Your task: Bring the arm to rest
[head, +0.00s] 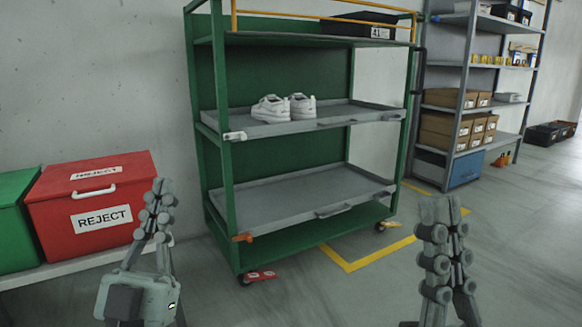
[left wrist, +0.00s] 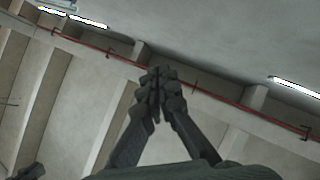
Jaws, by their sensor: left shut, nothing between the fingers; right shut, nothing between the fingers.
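My left gripper (head: 160,186) stands upright at the lower left in the head view, in front of the red reject box. Its fingers are together with nothing between them. The left wrist view also shows the left gripper (left wrist: 155,75), fingers closed and pointing up towards the ceiling. My right gripper (head: 441,208) stands upright at the lower right in the head view. Its fingers are together and empty, with floor behind it. Neither gripper touches anything that I can see.
A green trolley (head: 222,190) stands ahead with a pair of white shoes (head: 284,107) on its middle shelf. A red reject box (head: 95,205) and a green box (head: 14,220) sit at left. A grey rack (head: 462,90) with cartons stands at back right.

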